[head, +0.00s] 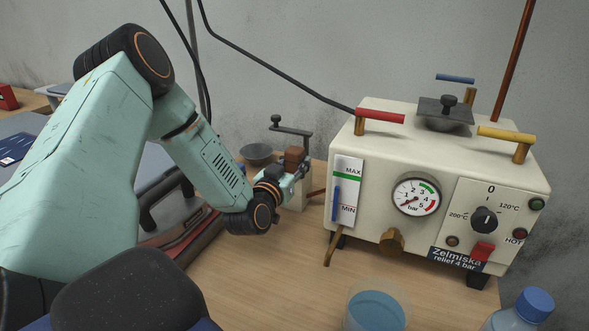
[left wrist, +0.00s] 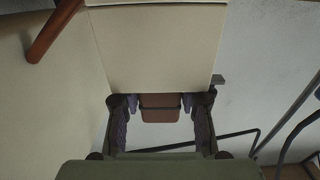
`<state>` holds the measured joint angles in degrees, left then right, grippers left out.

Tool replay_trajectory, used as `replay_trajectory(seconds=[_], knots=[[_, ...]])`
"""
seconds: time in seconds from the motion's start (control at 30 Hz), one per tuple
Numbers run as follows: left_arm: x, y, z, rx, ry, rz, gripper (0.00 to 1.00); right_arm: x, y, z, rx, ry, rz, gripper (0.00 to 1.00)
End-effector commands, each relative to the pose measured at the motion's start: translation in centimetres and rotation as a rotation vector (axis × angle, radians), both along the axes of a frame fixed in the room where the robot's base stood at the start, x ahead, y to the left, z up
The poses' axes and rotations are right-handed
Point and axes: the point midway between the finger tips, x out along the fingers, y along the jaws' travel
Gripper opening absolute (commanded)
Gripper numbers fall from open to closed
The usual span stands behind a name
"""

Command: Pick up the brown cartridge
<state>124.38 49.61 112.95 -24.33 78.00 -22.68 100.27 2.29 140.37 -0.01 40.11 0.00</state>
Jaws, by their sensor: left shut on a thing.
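The brown cartridge (head: 294,155) is a small block at the small cream unit behind the table's middle, left of the big cream machine. My left gripper (head: 299,168) reaches it from the front and is shut on it. In the left wrist view the cartridge (left wrist: 160,101) sits between the two dark fingers (left wrist: 160,112), with a cream surface right beyond it. I cannot tell whether the cartridge still touches the unit. My right gripper is not in view.
A black lever (head: 291,131) and a grey bowl (head: 257,154) are close to the cartridge. The big cream machine (head: 375,150) with gauge and coloured handles stands to the right. A blue-filled cup (head: 375,310) and a blue-capped bottle (head: 530,308) are in front.

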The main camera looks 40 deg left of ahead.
Motion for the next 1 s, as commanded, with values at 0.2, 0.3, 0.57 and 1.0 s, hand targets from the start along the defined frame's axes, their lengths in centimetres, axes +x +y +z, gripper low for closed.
replay_trajectory(seconds=[0.2,0.3,0.57,1.0], knots=[[0.0,0.0,0.0,0.0,-0.001,0.0,0.11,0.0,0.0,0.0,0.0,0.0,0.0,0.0],[0.0,0.0,0.1,0.001,-0.002,0.0,0.02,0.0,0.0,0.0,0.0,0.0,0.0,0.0],[0.0,0.0,0.2,0.001,-0.003,0.001,0.0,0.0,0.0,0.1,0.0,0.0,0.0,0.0],[0.0,0.1,7.4,-0.001,-0.007,0.002,0.0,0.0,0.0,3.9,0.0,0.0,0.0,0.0]])
